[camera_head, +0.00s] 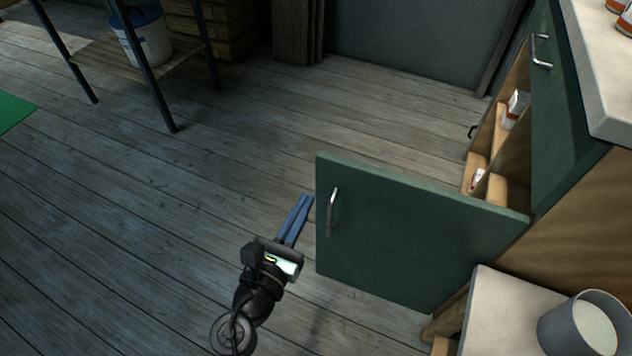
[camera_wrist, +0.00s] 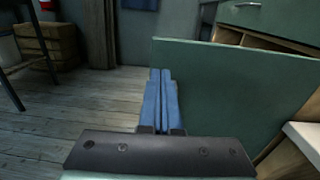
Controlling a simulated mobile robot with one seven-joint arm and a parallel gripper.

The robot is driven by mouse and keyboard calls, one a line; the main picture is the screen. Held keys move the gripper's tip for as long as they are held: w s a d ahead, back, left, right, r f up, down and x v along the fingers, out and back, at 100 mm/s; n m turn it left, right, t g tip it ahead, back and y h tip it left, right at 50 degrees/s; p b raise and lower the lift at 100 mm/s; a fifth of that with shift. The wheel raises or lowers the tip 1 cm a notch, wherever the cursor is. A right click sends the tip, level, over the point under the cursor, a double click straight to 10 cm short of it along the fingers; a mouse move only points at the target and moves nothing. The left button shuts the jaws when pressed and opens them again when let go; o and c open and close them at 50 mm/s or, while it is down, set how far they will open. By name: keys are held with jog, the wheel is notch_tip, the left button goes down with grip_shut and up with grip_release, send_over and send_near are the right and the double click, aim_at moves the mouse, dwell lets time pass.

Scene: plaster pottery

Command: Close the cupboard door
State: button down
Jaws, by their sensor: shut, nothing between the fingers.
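The green cupboard door (camera_head: 400,235) stands wide open, swung out from the cupboard (camera_head: 575,130) on the right. A silver bar handle (camera_head: 333,212) is on its near face, close to the free edge. My gripper (camera_head: 306,203) is shut and empty, its blue fingers just left of the door's free edge. In the wrist view the blue fingers (camera_wrist: 161,72) point forward along the door (camera_wrist: 235,100), which fills the right side. I cannot tell whether the fingers touch the door. The cupboard's open shelves hold small white and orange containers (camera_head: 515,110).
A pale countertop (camera_head: 605,60) tops the cupboard. A lower pale surface with a grey pot (camera_head: 580,325) stands at the front right. A metal-legged rack with a white bucket (camera_head: 148,38) is at the back left. The wooden floor (camera_head: 130,220) left of the door is clear.

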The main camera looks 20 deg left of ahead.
aim_at(323, 169)
jog(key=w+b, duration=0.1)
jog(key=w, duration=0.5)
jog(key=shift+w, duration=0.3)
